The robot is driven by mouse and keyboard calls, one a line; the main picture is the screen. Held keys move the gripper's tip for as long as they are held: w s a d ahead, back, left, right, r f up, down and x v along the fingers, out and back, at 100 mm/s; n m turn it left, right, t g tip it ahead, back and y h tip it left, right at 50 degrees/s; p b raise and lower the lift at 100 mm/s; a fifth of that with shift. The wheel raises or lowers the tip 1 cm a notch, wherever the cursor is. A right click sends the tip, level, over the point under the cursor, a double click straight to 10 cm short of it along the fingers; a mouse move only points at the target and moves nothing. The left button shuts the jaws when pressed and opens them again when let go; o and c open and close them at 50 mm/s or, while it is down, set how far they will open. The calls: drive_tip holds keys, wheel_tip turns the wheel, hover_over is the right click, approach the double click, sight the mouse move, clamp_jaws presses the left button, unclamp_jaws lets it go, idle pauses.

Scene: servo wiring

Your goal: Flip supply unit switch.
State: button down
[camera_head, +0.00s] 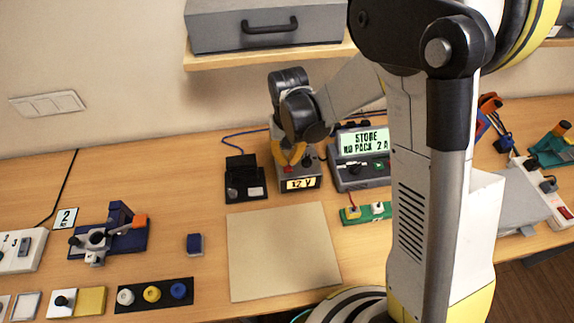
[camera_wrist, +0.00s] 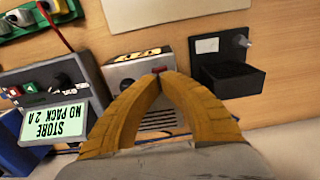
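The supply unit (camera_head: 313,171) is a small grey box with a lit "12 V" display on its front, standing at the middle back of the table. In the wrist view the supply unit (camera_wrist: 122,73) shows upside down, with a small red switch (camera_wrist: 159,70) on it. My gripper (camera_wrist: 162,79) has its two yellow fingers closed together, tips right at the red switch and partly hiding it. Whether they touch it is unclear. In the head view my gripper (camera_head: 291,157) reaches down over the unit, hiding part of its top.
A grey console (camera_head: 349,174) reading "STORE NO PACK 2 A" stands close on the unit's right. A black open holder (camera_head: 243,184) stands on its left. A beige mat (camera_head: 282,252) lies clear in front. A shelf with a grey case (camera_head: 266,27) hangs above.

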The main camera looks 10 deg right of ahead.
sight(288, 174)
drive_tip(key=shift+f+b, duration=0.8)
drive_tip(key=shift+f, duration=0.1)
idle(0.9)
drive_tip(key=shift+s+f+b, duration=0.25)
drive_tip(key=shift+f+b, duration=0.3)
drive_tip(key=shift+b, duration=0.05)
drive_tip(key=shift+s+f+b, duration=0.2)
drive_tip(key=shift+f+b, duration=0.3)
drive_tip(key=shift+b, duration=0.1)
idle(0.4)
drive_tip(key=shift+r, duration=0.2)
drive_tip(key=shift+r+p, duration=0.6)
drive_tip(key=shift+w+r+p, duration=0.35)
drive_tip(key=shift+r+p, duration=0.25)
drive_tip(key=shift+r, duration=0.25)
drive_tip(key=shift+w+r+p, duration=0.3)
drive_tip(key=shift+r+p, duration=0.3)
drive_tip(key=shift+r, duration=0.2)
drive_tip(key=shift+s+r+p, duration=0.15)
drive_tip(key=shift+r+p, duration=0.4)
drive_tip(key=shift+r, duration=0.45)
drive_tip(key=shift+s+f, duration=0.1)
